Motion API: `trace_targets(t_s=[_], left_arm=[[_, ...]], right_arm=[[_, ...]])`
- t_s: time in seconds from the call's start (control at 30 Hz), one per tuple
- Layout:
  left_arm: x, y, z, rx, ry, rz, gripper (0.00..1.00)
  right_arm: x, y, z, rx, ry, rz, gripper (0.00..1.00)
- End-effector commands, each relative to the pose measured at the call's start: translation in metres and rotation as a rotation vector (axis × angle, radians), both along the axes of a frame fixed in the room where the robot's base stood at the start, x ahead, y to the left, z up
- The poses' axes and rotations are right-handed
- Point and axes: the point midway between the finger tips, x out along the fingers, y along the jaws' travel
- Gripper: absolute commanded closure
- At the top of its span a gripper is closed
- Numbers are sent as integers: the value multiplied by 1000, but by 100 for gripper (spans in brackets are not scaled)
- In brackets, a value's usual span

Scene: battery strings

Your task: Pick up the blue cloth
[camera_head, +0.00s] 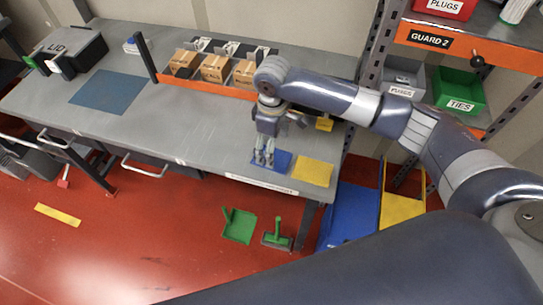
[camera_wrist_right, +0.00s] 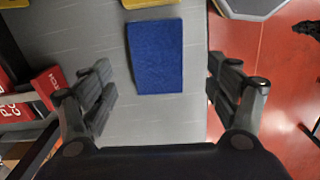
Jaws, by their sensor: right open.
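The blue cloth (camera_head: 281,160) lies flat on the grey bench near its front right edge, partly covered by my gripper in the head view. In the right wrist view the blue cloth (camera_wrist_right: 155,56) is a full rectangle ahead of the gripper, between the lines of its fingers. My right gripper (camera_head: 264,160) points down over the left part of the cloth. In the wrist view its two fingers (camera_wrist_right: 160,90) are wide apart with nothing between them, and no contact with the cloth shows. My left gripper is not in view.
A yellow cloth (camera_head: 313,170) lies just right of the blue one. An orange-fronted rack with cardboard boxes (camera_head: 215,68) stands behind. A dark blue mat (camera_head: 107,92) and a lidded grey case (camera_head: 72,50) are at left. The bench middle is clear. Shelves with bins (camera_head: 458,90) stand at right.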

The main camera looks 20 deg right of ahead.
Motion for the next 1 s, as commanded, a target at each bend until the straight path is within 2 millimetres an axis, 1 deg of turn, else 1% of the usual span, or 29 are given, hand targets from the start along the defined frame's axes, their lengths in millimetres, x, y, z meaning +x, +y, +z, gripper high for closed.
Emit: trace_targets(t_s=[0.13,0.27,0.4,0.5,0.7,0.87,0.9,0.93,1.0], left_arm=[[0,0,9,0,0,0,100],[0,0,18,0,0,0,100],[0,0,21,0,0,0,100],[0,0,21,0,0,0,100],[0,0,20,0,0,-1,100],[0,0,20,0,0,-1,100],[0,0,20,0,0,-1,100],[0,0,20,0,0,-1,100],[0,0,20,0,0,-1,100]], right_arm=[[2,0,-11,-1,2,0,18],[5,0,-28,-2,3,-1,18],[5,1,-46,0,1,0,18],[5,0,-52,-1,-1,0,18],[5,0,-53,0,-1,1,18],[5,1,-53,0,-1,1,55],[5,1,-53,0,-1,1,64],[5,1,-53,0,-1,1,65],[5,1,-53,0,-1,1,65]])
